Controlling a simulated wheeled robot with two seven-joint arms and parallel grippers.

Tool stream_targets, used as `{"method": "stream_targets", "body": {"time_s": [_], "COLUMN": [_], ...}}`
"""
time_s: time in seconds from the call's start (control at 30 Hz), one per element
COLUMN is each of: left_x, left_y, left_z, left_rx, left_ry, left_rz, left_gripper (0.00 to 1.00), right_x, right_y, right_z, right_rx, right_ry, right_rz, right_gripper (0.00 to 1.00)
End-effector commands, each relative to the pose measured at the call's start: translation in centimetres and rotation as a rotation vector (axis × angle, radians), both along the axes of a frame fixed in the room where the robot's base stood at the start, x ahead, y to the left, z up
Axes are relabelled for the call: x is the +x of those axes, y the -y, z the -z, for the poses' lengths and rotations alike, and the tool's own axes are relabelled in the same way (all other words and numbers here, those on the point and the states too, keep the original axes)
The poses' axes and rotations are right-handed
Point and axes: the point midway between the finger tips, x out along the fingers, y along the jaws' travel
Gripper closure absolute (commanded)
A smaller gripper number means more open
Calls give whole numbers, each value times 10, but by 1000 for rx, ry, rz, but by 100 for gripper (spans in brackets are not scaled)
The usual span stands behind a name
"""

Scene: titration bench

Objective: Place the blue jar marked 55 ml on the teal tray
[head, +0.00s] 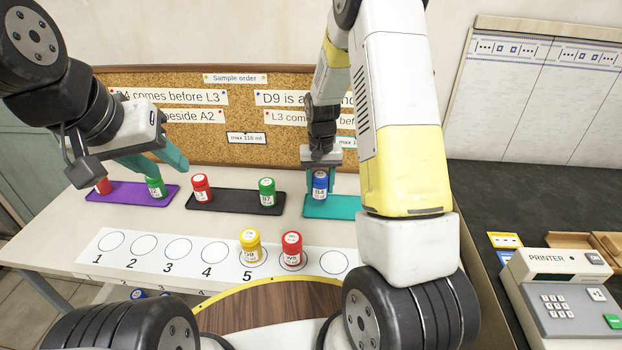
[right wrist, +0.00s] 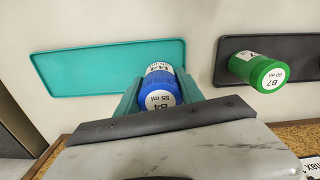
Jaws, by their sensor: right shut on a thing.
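The blue jar (head: 320,186) stands upright over the teal tray (head: 344,207) in the head view. Its label reads B4, 55 ml in the right wrist view (right wrist: 158,92). My right gripper (head: 320,182) is shut on the jar, with a teal finger on each side of it. The teal tray also shows in the right wrist view (right wrist: 90,72). I cannot tell whether the jar's base touches the tray. My left gripper (head: 150,165) is over the purple tray, near a green jar; its fingers are partly seen edge-on.
The black tray (head: 230,203) holds a red jar (head: 200,187) and a green jar (head: 267,192). The purple tray (head: 125,192) holds a red and a green jar (head: 156,187). A yellow jar (head: 250,246) and a red jar (head: 291,249) stand on the numbered strip (head: 133,259). A corkboard (head: 200,140) rises behind.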

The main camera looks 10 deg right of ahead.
Motion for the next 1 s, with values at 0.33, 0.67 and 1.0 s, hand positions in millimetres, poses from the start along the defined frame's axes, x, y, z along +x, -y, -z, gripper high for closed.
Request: {"method": "stream_targets", "body": {"time_s": [0.33, 0.67, 1.0], "left_x": [0, 0, 0], "left_y": [0, 0, 0], "left_z": [0, 0, 0], "left_rx": [0, 0, 0], "left_ry": [0, 0, 0], "left_rz": [0, 0, 0], "left_gripper": [64, 64, 64], "right_x": [-1, -1, -1], "right_y": [0, 0, 0], "right_z": [36, 38, 38], "right_rx": [0, 0, 0], "right_ry": [-2, -1, -1], "right_rz": [0, 0, 0], "right_gripper": [97, 48, 34]}}
